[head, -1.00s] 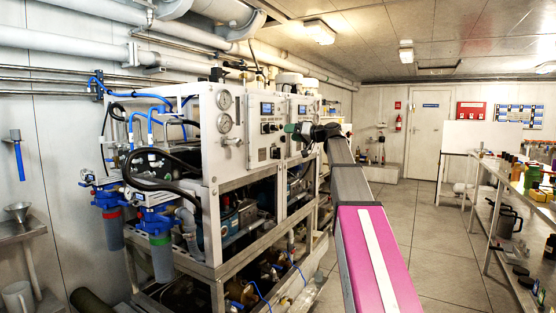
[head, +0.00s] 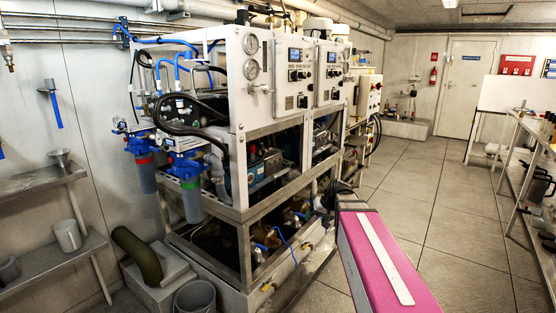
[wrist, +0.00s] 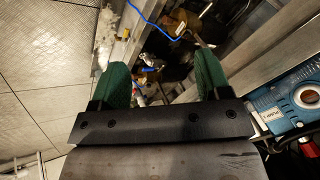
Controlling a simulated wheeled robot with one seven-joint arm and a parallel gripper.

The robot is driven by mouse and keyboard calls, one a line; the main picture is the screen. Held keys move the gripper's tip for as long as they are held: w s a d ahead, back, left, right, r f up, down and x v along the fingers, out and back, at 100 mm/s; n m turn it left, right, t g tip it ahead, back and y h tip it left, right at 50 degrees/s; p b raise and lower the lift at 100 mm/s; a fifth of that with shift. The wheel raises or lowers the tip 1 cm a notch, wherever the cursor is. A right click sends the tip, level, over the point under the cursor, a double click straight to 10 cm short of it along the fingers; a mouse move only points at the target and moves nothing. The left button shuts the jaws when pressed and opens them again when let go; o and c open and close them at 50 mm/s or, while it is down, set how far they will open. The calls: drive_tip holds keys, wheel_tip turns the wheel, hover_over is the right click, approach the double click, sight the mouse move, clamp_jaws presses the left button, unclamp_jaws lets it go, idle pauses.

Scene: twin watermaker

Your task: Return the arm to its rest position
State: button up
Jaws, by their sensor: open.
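In the wrist view my gripper (wrist: 162,78) is open, with its two green-padded fingers spread apart and nothing held between them. The fingers point toward the lower frame of the watermaker (wrist: 225,62), where a blue hose and small fittings show. In the head view my arm (head: 380,258) reaches from the bottom right toward the lower front of the watermaker (head: 290,130). The dark far end of my arm is low beside the machine's frame; the fingers are not clear there.
Two blue-topped filter housings (head: 185,170) hang at the machine's left front. A grey bucket (head: 195,298) stands on the floor at left, near wall shelves (head: 40,180). A workbench (head: 535,130) is on the right. The tiled floor (head: 440,205) between is clear.

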drive_tip(key=s+d+f+g+h, duration=0.3)
drive_tip(key=s+f+h, duration=0.1)
drive_tip(key=s+f, duration=0.9)
drive_tip(key=s, duration=0.3)
drive_tip(key=shift+s+d+f+m, duration=0.15)
drive_tip(key=shift+f+m, duration=0.15)
